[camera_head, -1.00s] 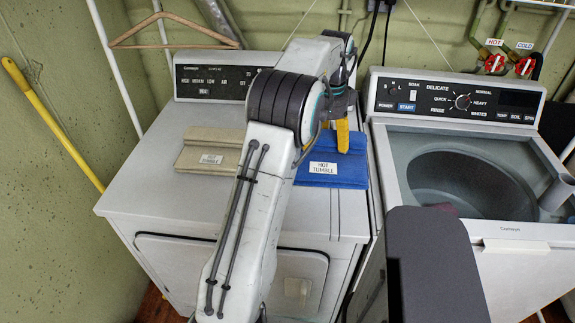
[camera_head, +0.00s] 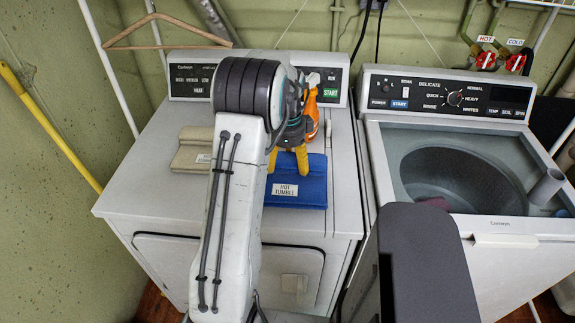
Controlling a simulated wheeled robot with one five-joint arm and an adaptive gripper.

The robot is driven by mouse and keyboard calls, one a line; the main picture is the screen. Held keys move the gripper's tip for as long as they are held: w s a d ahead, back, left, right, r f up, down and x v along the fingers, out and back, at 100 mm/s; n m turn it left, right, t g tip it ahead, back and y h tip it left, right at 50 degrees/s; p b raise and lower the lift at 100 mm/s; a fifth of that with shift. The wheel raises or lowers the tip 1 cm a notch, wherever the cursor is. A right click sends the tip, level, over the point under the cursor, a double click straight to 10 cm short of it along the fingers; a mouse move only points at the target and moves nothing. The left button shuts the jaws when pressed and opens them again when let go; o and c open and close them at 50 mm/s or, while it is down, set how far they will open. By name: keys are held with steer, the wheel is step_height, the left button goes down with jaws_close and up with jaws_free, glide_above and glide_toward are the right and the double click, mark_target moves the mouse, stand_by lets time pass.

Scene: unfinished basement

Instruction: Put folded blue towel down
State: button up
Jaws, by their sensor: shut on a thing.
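The folded blue towel (camera_head: 313,184), with a white "HOT TUMBLE" label, is over the right part of the white dryer's top (camera_head: 343,200). My gripper (camera_head: 287,160) points down at the towel's far part, its yellow fingers shut on it. My arm covers the towel's left edge. I cannot tell whether the towel rests on the dryer top or hangs just above it.
A folded tan towel (camera_head: 190,157) lies left of my arm. An orange spray bottle (camera_head: 312,108) stands behind my gripper, close to it. The washer (camera_head: 500,231) at right has an open tub. Bare dryer top lies at the front left.

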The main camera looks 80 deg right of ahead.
steer(key=shift+f, duration=0.75)
steer(key=shift+f, duration=0.15)
steer(key=o, duration=1.2)
